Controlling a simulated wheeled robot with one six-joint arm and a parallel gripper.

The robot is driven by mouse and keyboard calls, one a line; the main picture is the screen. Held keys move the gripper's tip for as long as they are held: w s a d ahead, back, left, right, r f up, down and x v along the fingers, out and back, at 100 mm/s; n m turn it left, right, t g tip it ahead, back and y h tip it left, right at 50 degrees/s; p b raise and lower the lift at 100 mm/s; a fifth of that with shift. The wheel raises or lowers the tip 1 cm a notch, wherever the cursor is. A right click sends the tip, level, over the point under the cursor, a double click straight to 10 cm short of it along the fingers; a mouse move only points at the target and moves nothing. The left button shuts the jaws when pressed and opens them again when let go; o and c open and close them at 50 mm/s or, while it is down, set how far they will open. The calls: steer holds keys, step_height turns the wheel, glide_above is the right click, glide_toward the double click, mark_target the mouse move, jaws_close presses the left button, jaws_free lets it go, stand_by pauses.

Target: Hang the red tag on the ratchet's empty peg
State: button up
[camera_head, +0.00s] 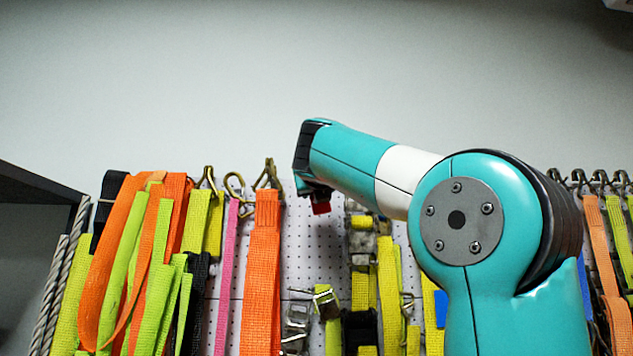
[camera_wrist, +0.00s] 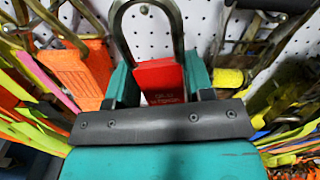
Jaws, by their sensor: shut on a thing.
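The red tag (camera_wrist: 160,84) is between the two teal fingers of my gripper (camera_wrist: 158,70), with small dark print on its face. A large U-shaped metal loop (camera_wrist: 177,22) rises above and around it; I cannot tell whether the loop belongs to the tag. In the head view my gripper (camera_head: 314,188) points down and left in front of the pegboard, shut on the tag, whose red lower end (camera_head: 321,208) shows below it. Metal ratchet buckles (camera_head: 298,313) hang lower on the board. I cannot make out the empty peg in either view.
Orange (camera_head: 262,270), yellow and pink (camera_head: 226,270) straps hang from metal hooks left of my gripper. Yellow straps (camera_head: 389,295) hang to its right, partly behind my arm. White perforated board (camera_head: 320,255) shows bare below the gripper. A dark shelf (camera_head: 40,190) stands at far left.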

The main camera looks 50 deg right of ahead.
steer(key=w+d+f, duration=0.1)
steer(key=w+d, duration=0.3)
steer(key=shift+d+f, duration=0.35)
steer(key=shift+f, duration=0.05)
stand_by(0.4)
steer(key=shift+w, duration=0.1)
stand_by(0.5)
steer(key=o, duration=1.4)
steer(key=shift+b+v, duration=3.15)
steer(key=shift+v, duration=5.55)
